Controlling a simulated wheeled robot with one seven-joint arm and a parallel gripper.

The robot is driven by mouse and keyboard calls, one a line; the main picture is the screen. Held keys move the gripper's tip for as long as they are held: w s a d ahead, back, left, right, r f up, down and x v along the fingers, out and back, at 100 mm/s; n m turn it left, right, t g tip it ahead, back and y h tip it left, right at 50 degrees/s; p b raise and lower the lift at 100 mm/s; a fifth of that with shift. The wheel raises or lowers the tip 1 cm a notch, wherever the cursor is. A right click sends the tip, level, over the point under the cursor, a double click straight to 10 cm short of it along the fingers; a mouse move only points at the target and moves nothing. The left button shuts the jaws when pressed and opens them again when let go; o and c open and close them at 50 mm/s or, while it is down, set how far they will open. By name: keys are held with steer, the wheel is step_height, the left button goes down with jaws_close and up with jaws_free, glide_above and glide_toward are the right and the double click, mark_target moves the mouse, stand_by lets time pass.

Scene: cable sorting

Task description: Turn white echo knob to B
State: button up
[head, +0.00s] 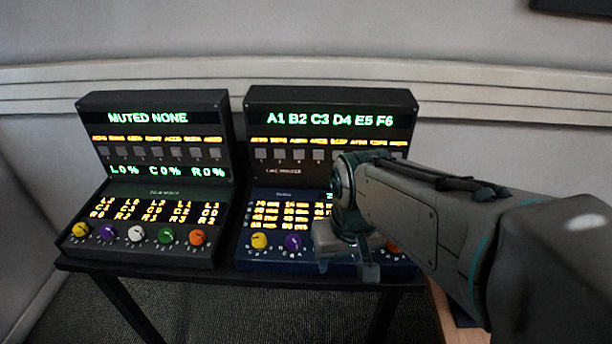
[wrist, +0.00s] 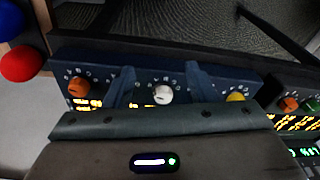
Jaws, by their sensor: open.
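A white knob (wrist: 163,94) on the blue sloping panel of the right console (head: 320,107) shows in the wrist view. My gripper (wrist: 160,80) is open, with one finger on each side of this knob and a visible gap to each. I cannot tell how far down the fingertips reach. The knob's pointer and letters are too small to read. In the head view my gripper (head: 349,266) is over the right console's lower panel and hides its white knob. The left console (head: 153,101) also has a white knob (head: 135,233).
On the right console, a yellow knob (head: 259,241), a purple knob (head: 293,243) and an orange knob (wrist: 79,88) share the row. A red ball (wrist: 20,63) and a blue ball (wrist: 10,20) lie beside it. Both consoles stand on a dark table (head: 233,274).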

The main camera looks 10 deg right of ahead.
steer(key=w+r+m+g+p, duration=0.2)
steer(key=w+r+m+p, duration=0.1)
steer(key=w+r, duration=0.6)
steer(key=f, duration=0.9)
steer(key=f+b, duration=0.1)
steer(key=f, duration=0.4)
steer(key=shift+w+d+f, duration=0.15)
steer(key=shift+w, duration=0.1)
steer(key=shift+c, duration=0.3)
steer(key=c, duration=0.9)
